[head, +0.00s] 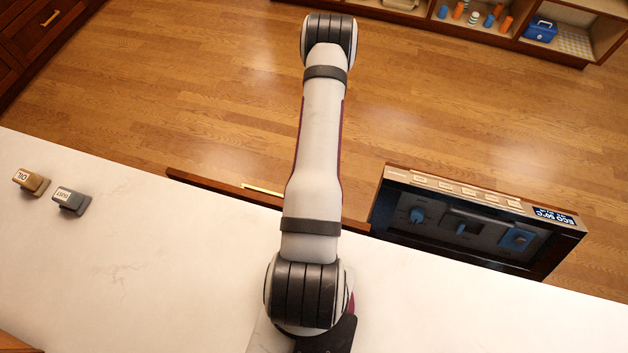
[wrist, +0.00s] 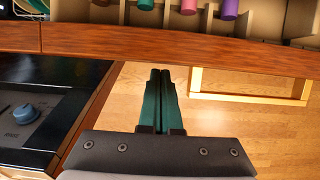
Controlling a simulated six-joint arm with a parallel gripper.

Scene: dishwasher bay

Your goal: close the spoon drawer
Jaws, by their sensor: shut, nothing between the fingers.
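The spoon drawer stands open. In the wrist view its reddish-brown front (wrist: 200,57) crosses the upper picture, with a pale bar handle (wrist: 250,98) projecting at the right. Behind it, tan compartments hold several colored ends, purple, teal and pink among them. In the head view only the drawer's front edge (head: 215,186) and part of its handle show past the counter, partly behind my arm. My gripper (wrist: 160,72) is shut and empty, its dark green fingers pointing at the drawer front, left of the handle. I cannot tell if they touch it. The head view does not show the gripper.
The dishwasher door (head: 455,222) is open to the right of my arm; its black inside with a blue knob (wrist: 24,113) lies close left of my gripper. The white counter (head: 120,260) bears two small labeled blocks. Wooden floor beyond is clear, up to a shelf (head: 590,35).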

